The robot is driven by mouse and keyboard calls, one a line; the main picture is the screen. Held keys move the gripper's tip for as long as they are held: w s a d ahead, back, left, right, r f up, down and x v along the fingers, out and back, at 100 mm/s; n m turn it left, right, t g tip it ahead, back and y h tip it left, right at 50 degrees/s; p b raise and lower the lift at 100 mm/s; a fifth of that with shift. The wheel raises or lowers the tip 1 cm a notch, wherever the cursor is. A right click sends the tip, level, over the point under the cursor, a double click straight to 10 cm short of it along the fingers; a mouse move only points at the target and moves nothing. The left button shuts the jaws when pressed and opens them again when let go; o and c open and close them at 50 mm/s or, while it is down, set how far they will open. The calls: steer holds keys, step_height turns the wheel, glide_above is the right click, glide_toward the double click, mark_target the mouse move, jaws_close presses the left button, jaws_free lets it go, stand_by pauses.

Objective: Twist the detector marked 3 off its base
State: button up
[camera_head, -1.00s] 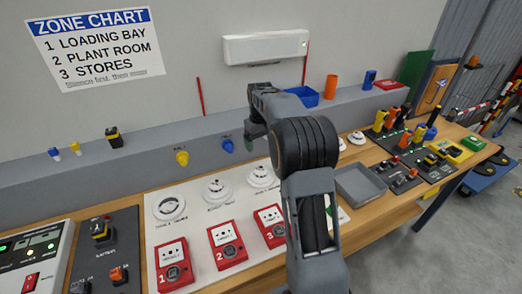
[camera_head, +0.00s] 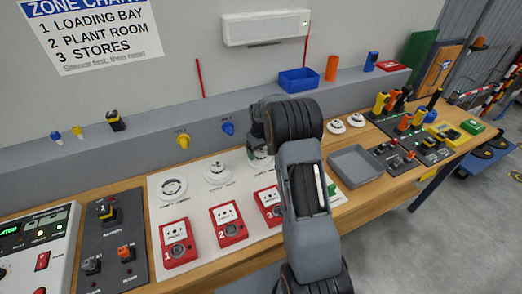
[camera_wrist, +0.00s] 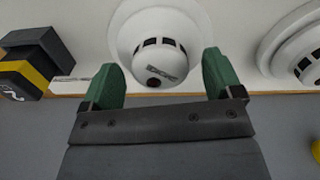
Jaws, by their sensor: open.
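The third white detector (camera_head: 262,163) in the row sits at the right of the white panel, partly hidden by my arm. In the wrist view a round white detector (camera_wrist: 158,48) with dark slots and a dark red spot sits on its wide base. My gripper (camera_wrist: 160,72) is open, its green fingers on either side of the detector's lower part, not visibly closed on it. I cannot read the number on it. In the head view my gripper is mostly hidden behind my wrist. Detectors (camera_head: 172,188) and (camera_head: 218,172) stand to the left.
Red call points (camera_head: 178,243) stand in front of the detectors. A second detector (camera_wrist: 303,58) and a black and yellow block (camera_wrist: 30,62) flank the gripper. Yellow (camera_head: 183,141) and blue (camera_head: 228,128) knobs are on the grey ledge behind. A grey tray (camera_head: 356,167) is right.

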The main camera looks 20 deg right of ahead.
steer(key=shift+f, duration=0.15)
steer(key=shift+c, duration=0.4)
steer(key=c, duration=1)
steer(key=shift+o, duration=0.2)
steer(key=shift+n, duration=1)
steer(key=shift+n+b, duration=0.3)
steer(key=shift+n, duration=0.6)
steer(key=shift+n, duration=1)
